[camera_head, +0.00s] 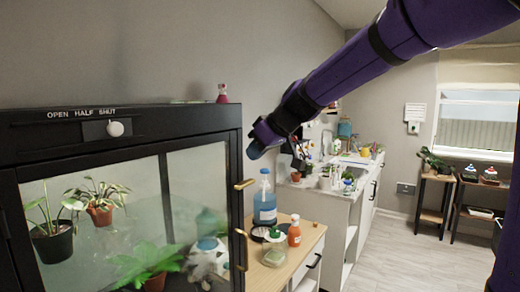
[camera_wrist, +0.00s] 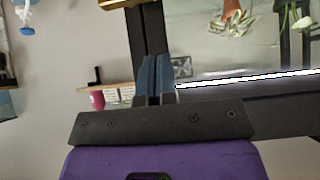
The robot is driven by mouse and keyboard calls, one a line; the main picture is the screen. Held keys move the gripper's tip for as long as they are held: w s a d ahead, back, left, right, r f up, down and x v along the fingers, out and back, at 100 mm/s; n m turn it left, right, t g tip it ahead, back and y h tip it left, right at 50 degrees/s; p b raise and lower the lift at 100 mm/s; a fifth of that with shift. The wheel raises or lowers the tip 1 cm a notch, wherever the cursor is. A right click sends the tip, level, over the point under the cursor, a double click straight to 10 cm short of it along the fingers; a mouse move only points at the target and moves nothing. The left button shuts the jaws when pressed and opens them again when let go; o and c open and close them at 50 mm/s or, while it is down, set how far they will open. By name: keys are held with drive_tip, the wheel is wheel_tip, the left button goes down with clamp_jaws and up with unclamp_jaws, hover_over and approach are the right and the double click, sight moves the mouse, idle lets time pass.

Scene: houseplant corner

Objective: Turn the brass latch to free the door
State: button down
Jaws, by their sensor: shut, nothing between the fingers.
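The black glass-fronted plant cabinet (camera_head: 120,150) fills the left of the head view. A brass latch (camera_head: 244,184) juts sideways from its right front edge, near the top of the glass door (camera_head: 203,190). Below it is an upright brass handle (camera_head: 242,250). My gripper (camera_head: 254,152) is above the latch, apart from it, by the cabinet's upper right corner. In the wrist view its two blue fingers (camera_wrist: 155,76) are together and empty, in front of the black cabinet frame (camera_wrist: 150,30). A brass piece (camera_wrist: 118,4) shows at that view's top edge; I cannot tell which one.
Potted plants (camera_head: 105,205) stand behind the glass. A wooden side table (camera_head: 300,245) at the right holds a blue bottle (camera_head: 265,200), an orange bottle (camera_head: 294,232) and a jar (camera_head: 274,254). A small pink flask (camera_head: 222,94) stands behind the cabinet top. Open floor lies at the right.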

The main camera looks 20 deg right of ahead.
sight(236, 186)
drive_tip(key=w+f, duration=0.1)
drive_tip(key=f, duration=0.1)
drive_tip(key=w+a+f, duration=0.1)
drive_tip(key=f, duration=0.1)
drive_tip(key=w+a+f, duration=0.1)
drive_tip(key=f, duration=0.2)
drive_tip(key=shift+w+a, duration=0.1)
drive_tip(key=shift+a, duration=0.1)
drive_tip(key=shift+f, duration=0.55)
